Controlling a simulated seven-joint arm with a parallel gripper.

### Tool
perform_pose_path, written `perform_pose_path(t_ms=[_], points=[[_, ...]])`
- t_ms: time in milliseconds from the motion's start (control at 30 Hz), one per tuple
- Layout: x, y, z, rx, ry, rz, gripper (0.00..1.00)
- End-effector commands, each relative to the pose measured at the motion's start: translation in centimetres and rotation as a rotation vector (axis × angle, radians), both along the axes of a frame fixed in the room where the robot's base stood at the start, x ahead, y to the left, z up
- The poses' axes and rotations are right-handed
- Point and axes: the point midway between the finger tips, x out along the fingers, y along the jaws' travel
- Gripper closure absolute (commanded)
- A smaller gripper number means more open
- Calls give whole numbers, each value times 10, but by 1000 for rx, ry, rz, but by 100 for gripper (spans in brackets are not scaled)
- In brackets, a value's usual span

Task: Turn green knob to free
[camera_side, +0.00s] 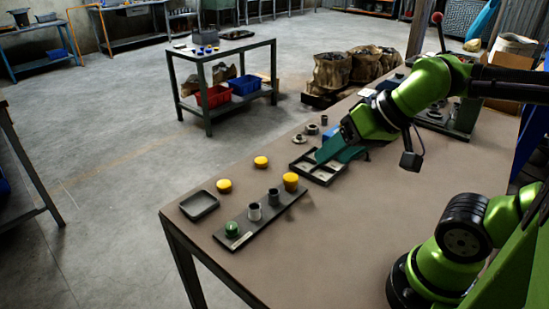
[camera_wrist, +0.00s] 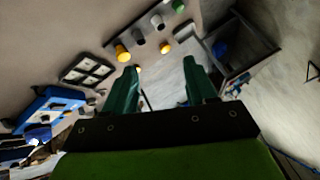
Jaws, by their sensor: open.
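The green knob (camera_side: 232,229) sits at the near-left end of a dark strip plate (camera_side: 265,222) on the table, with a small pale label in front of it. Its setting cannot be read. In the wrist view the knob (camera_wrist: 178,5) is at the top edge, partly cut off. My gripper (camera_side: 321,154) has teal fingers and hangs over the compartment tray, well to the right of and behind the knob. In the wrist view my gripper (camera_wrist: 160,67) has its fingers wide apart with nothing between them.
The plate also bears two grey cylinders (camera_side: 254,212) and a yellow-topped one (camera_side: 291,182). Two yellow caps (camera_side: 224,186) and a shallow dark tray (camera_side: 199,205) lie beside it. The compartment tray (camera_side: 318,168) is below my gripper.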

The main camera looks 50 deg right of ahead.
Motion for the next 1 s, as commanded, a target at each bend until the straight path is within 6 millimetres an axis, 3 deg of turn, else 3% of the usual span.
perform_pose_path(t_ms=[167, 267, 567, 800, 1000], points=[[5, 1, -14, -2, 64, 2, 43], [25, 2, -18, -14, 124, 11, 43], [114, 19, -29, -5, 406, 10, 43], [185, 38, -61, 39, 656, -51, 43], [232, 53, -92, 96, 855, -160, 43]])
